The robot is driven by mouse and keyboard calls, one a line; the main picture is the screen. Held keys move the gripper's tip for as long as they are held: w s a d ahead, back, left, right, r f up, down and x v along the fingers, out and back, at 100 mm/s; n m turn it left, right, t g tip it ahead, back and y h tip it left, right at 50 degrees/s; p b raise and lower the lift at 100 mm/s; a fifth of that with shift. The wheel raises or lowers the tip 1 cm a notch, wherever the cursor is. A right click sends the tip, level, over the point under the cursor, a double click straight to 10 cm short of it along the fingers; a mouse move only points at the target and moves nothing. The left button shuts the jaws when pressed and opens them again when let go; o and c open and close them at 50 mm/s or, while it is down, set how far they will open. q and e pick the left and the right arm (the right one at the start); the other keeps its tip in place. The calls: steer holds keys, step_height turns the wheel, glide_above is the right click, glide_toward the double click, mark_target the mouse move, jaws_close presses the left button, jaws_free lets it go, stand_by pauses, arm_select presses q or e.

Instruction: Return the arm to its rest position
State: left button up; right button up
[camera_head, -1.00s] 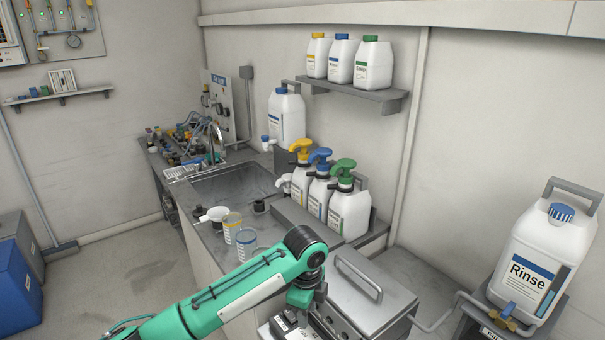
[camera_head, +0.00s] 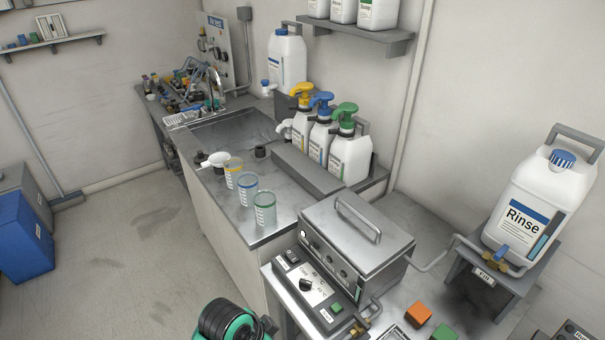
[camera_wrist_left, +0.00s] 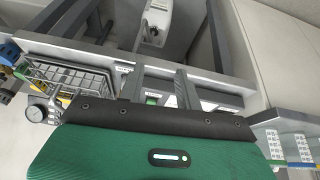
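In the head view, only a green and black part of my arm (camera_head: 232,320) shows at the bottom edge; its gripper is outside that view. In the left wrist view, my left gripper (camera_wrist_left: 160,75) has its two grey fingers apart, with nothing seen held between them. A wire basket (camera_wrist_left: 68,80) lies beyond the fingers to the left. My right gripper is in neither view.
A steel bath with a lidded handle (camera_head: 355,235) stands on the near bench. Graduated cups (camera_head: 264,208) and pump bottles (camera_head: 350,155) stand behind it. A Rinse container (camera_head: 540,210) is at right. The floor at left (camera_head: 130,260) is clear.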

arm_select(q)
steer(key=s+a+n+t+y, duration=0.1)
steer(key=s+a+n+y, duration=0.3)
steer(key=s+a+n, duration=0.75)
steer(key=s+a+f+m+g, duration=0.1)
steer(key=a+f+m, duration=0.1)
steer(key=f, duration=1.4)
steer(key=s+a+f+m, duration=0.1)
steer(key=s+a+f, duration=0.15)
steer(key=f, duration=1.35)
steer(key=s+a+f, duration=0.2)
steer(key=s+f, duration=0.7)
steer(key=s+a+f+g, duration=0.1)
steer(key=s+f, duration=0.8)
steer(key=shift+a+f, duration=0.3)
steer(key=shift+a, duration=0.05)
